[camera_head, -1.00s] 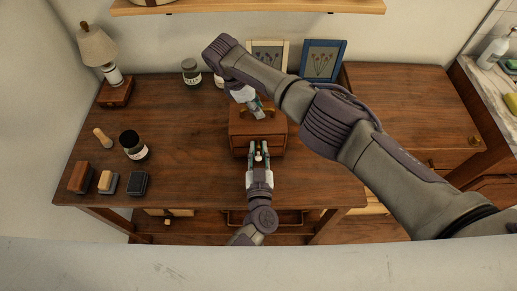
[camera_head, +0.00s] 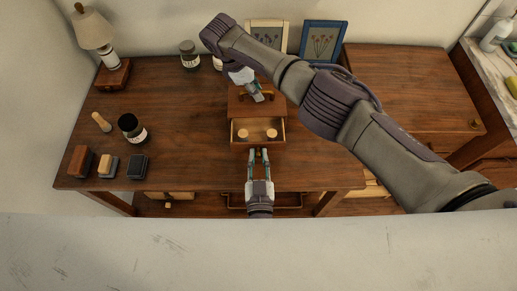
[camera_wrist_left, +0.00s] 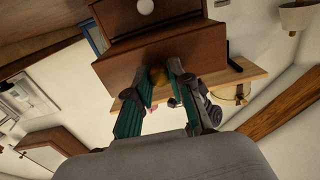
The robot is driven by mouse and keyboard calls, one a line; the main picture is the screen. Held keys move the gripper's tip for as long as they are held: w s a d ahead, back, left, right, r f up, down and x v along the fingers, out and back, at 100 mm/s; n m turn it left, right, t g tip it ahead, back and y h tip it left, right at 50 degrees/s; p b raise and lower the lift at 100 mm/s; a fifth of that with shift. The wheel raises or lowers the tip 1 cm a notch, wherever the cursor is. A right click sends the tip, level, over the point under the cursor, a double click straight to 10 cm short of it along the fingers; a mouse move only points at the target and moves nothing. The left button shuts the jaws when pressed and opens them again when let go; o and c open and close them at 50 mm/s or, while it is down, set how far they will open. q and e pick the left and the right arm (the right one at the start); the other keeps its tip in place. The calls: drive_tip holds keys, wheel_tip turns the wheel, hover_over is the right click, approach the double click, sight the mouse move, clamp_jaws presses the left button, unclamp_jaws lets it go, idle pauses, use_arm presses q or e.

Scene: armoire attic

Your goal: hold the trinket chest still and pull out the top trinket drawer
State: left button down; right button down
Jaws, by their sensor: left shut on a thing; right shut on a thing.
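The trinket chest (camera_head: 238,106) is a small brown wooden box on the table with a curved handle (camera_head: 271,94) on top. Its top drawer (camera_head: 258,145) is pulled out toward me, showing a pale inside with two round tan items (camera_head: 241,134) (camera_head: 272,134). My left gripper (camera_head: 258,155) is in front of the drawer, shut on its knob. In the left wrist view the brassy knob (camera_wrist_left: 158,75) sits between the fingertips, against the drawer front (camera_wrist_left: 187,52). My right gripper (camera_head: 257,97) reaches down onto the chest and is shut on the handle; its arm hides part of the scene.
On the table (camera_head: 190,120), a dark jar (camera_head: 131,127), a wooden peg-like piece (camera_head: 101,122) and small blocks (camera_head: 80,160) stand left. A lamp (camera_head: 97,35) is at the back left; picture frames (camera_head: 323,38) stand behind. The table between jar and chest is clear.

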use_arm(q)
drive_tip(key=shift+s+d, duration=0.1)
drive_tip(key=shift+s, duration=0.05)
use_arm(e)
drive_tip(key=shift+w, duration=0.2)
use_arm(q)
drive_tip(key=c, duration=1)
unclamp_jaws()
drive_tip(key=shift+c, duration=0.2)
use_arm(e)
drive_tip(key=shift+s, duration=0.1)
drive_tip(key=c, duration=1.1)
unclamp_jaws()
use_arm(q)
drive_tip(key=s, duration=0.7)
drive_tip(key=shift+s, duration=0.15)
use_arm(e)
drive_tip(key=v, duration=1.2)
